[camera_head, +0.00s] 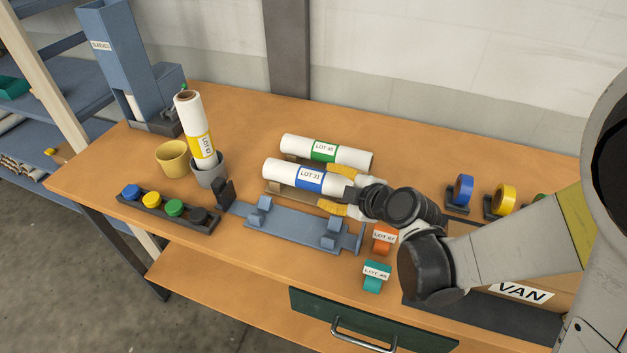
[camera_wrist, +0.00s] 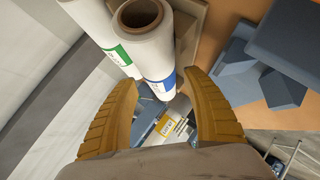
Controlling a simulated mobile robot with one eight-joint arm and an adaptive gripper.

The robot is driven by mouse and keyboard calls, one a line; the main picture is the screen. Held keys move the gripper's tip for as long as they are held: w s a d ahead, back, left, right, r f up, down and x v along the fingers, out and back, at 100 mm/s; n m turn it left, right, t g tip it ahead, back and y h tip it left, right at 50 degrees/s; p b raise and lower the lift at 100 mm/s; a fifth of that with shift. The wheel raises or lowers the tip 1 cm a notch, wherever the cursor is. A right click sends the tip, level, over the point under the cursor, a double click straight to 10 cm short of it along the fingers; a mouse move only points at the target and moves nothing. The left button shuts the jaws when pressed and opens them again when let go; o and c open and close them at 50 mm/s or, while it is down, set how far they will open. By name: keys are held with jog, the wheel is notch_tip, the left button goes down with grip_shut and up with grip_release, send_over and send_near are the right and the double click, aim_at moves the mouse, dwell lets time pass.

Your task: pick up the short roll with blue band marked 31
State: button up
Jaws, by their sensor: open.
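The white roll with the blue band marked LOT 31 (camera_head: 280,170) lies flat on a low wooden rest, in front of the green-banded LOT 45 roll (camera_head: 350,157). My gripper (camera_head: 326,187) is open at its right end, with one yellow finger on the far side and one on the near side. In the wrist view, the blue-banded roll (camera_wrist: 152,55) shows its hollow brown core, and its blue band appears between the spread fingertips (camera_wrist: 159,80). The green-banded roll (camera_wrist: 92,18) is close beside it. I cannot tell whether either finger touches a roll.
A blue cradle stand (camera_head: 285,230) lies in front of the rolls. A yellow-banded roll (camera_head: 190,115) stands in a grey cup to the left, near a yellow cup (camera_head: 172,158). Orange (camera_head: 383,240) and teal (camera_head: 376,277) labelled pieces sit near my arm.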

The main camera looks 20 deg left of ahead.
aim_at(323, 183)
jog(key=b+x, duration=0.2)
jog(key=x, duration=0.3)
jog(key=shift+w+d, duration=0.1)
jog(key=shift+d, duration=0.05)
jog(key=shift+r, duration=0.1)
jog(key=c, duration=1)
jog(key=shift+r, duration=0.1)
